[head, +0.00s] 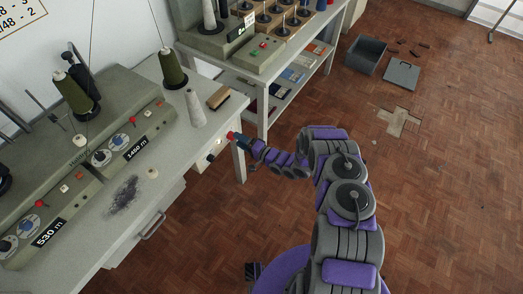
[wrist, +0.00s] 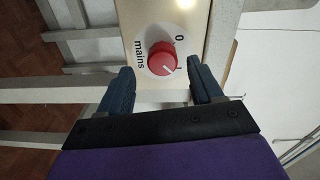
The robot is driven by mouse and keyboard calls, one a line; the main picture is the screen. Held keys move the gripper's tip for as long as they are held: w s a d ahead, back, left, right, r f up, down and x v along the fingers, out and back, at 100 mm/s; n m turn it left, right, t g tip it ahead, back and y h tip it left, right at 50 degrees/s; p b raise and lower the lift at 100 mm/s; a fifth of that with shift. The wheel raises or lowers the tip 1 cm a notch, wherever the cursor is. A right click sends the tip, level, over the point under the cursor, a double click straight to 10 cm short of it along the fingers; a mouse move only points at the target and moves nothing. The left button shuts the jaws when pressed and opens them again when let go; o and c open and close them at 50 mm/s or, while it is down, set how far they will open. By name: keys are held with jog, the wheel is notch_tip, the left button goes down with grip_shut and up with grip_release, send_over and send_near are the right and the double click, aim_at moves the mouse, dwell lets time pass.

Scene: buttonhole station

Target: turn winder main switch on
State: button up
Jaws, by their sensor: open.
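The main switch is a round red knob (wrist: 161,59) on a cream plate (wrist: 196,22) labelled "mains", with a "0" mark and a short stroke mark beside it. A pale pointer line on the knob seems to point towards the stroke mark, but it is small. My gripper (wrist: 160,76) is open, with one blue-grey finger on each side of the knob. I cannot tell whether either finger touches it. In the head view my gripper (head: 236,138) is at the right end of the winder bench (head: 165,183), with the red knob (head: 229,134) at its tip.
Winder units (head: 85,160) with thread cones stand on the bench. A brush (head: 218,97) and a pale cone (head: 195,108) are near its right end. A shelf unit (head: 330,42) stands behind. A grey bin (head: 366,55) is on the floor; open floor lies right.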

jog(key=p+v, duration=0.2)
jog(key=v, duration=1.2)
jog(key=shift+s+d+p, duration=0.2)
jog(key=shift+d+p, duration=0.1)
jog(key=shift+d, duration=0.1)
